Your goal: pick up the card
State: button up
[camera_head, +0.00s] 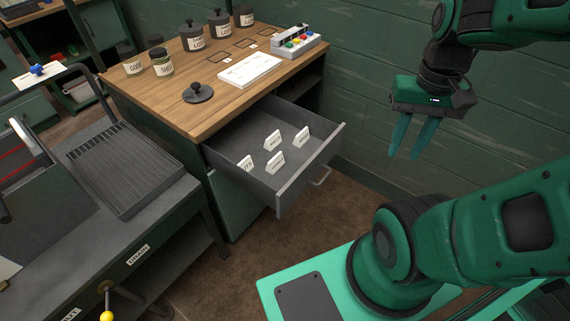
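Several small white cards with dark lettering stand in the open drawer (287,201). One card (272,140) is at the back middle, one (301,137) at the right, one (275,162) at the front middle and one (247,164) at the left, partly hidden by the drawer's side wall. The lettering is too small to read surely. Which card the task means, I cannot tell. My gripper (404,156) hangs in the air right of the drawer, pointing down. Its two green fingers are apart with nothing between them.
The wooden counter (190,118) above the drawer holds lidded jars (192,38), a black lid with a knob (198,93), a white board (249,70) and a button box (298,40). A grey bench with a ridged tray (125,170) stands left. The drawer's top is open.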

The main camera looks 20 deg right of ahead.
aim_at(277, 162)
jog(key=u, duration=1.95)
jog(key=k, duration=0.95)
jog(key=z, duration=1.45)
jog(key=i, duration=1)
